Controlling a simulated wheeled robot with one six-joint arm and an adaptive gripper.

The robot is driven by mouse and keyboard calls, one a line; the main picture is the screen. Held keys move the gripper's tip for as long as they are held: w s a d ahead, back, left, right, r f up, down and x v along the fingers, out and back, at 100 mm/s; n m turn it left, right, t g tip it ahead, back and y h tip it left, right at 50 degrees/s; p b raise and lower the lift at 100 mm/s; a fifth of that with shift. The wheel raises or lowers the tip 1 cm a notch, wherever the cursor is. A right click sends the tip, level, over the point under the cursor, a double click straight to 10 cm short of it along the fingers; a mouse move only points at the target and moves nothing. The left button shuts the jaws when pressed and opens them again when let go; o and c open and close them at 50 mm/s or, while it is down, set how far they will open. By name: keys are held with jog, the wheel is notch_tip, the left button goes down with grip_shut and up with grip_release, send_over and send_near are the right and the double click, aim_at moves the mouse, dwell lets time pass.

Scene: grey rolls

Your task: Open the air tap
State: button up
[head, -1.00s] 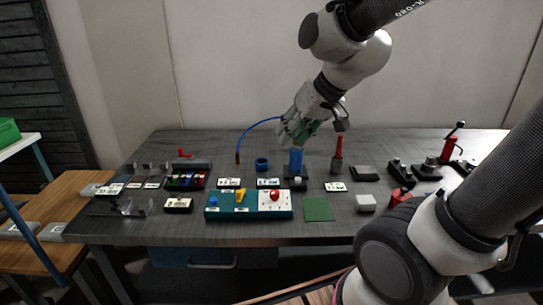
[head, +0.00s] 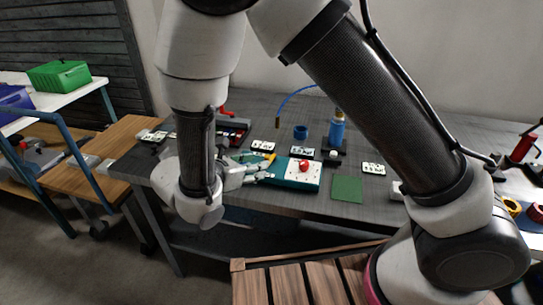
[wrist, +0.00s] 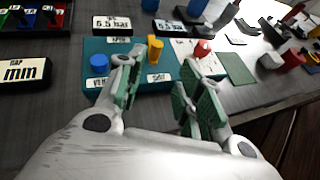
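The teal panel (wrist: 95,45) carries a yellow tap lever (wrist: 155,48), with a label above left of it and a label reading SHUT (wrist: 158,77) below it. The panel also bears a blue knob (wrist: 98,62) at left and a red button (wrist: 203,48) at right. My gripper (wrist: 160,72) is open, its two green-padded fingers apart. In the wrist view the lever shows between and beyond the fingertips; I see no contact. In the head view my gripper (head: 258,172) is at the panel's left part and hides the blue knob; the yellow lever (head: 269,158) shows beside the fingers.
A blue cylinder (head: 336,130) and a blue ring (head: 301,132) stand behind the panel. A green mat (head: 347,188) lies to its right. Label plates (head: 263,146) lie close behind. The wooden side table (head: 125,135) is at left.

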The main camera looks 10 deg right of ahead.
aim_at(266, 158)
jog(key=shift+t, duration=0.4)
jog(key=x, duration=0.2)
jog(key=r+x, duration=0.1)
jog(key=x, duration=0.2)
jog(key=w+x, duration=0.1)
jog(key=x, duration=0.1)
jog(key=shift+w+d, duration=0.15)
grip_shut()
